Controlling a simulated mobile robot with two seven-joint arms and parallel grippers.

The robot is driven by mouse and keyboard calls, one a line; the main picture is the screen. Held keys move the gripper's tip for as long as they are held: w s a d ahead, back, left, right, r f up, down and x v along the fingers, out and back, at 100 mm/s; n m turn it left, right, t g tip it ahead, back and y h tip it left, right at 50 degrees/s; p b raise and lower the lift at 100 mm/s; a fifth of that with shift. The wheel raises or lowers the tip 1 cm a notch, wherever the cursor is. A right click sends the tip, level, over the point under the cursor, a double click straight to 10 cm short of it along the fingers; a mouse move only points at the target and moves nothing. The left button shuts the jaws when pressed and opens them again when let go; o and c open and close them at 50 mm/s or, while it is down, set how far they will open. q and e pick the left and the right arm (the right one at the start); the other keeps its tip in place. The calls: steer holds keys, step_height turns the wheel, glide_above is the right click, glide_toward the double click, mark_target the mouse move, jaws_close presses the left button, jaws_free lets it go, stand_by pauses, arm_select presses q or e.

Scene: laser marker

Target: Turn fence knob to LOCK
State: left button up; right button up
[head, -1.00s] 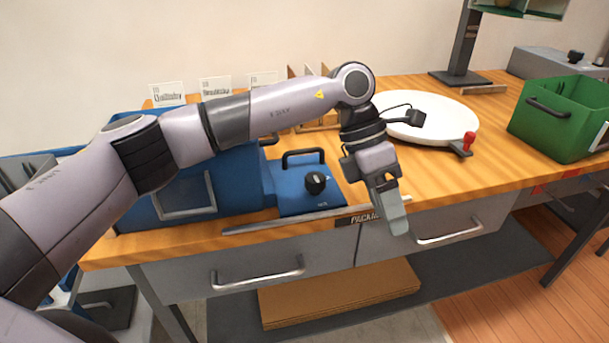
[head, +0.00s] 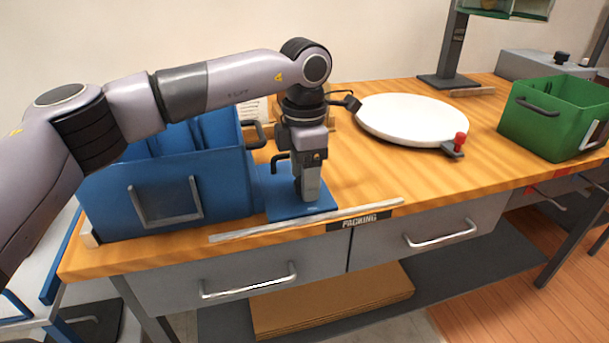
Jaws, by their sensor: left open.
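My left gripper (head: 308,190) points straight down over the blue base plate (head: 282,210) at the front of the bench. It is open, but its finger gap is hard to see from here. The black knob that showed on this plate earlier is hidden behind the gripper and its fingers. I cannot tell whether the fingers are around the knob or touching it, nor which way the knob points. A dark handle (head: 281,160) rises from the plate just left of the gripper. My right gripper is not in view.
A blue bin (head: 165,195) stands close left of the plate. A metal strip (head: 310,218) runs along the bench's front edge. A white round turntable (head: 425,118) with a red knob (head: 460,140) and a green bin (head: 552,120) stand to the right. Bare wood lies between.

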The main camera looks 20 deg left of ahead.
arm_select(q)
steer(key=shift+f, duration=0.2)
steer(key=c, duration=1.1)
steer(key=shift+o, duration=0.2)
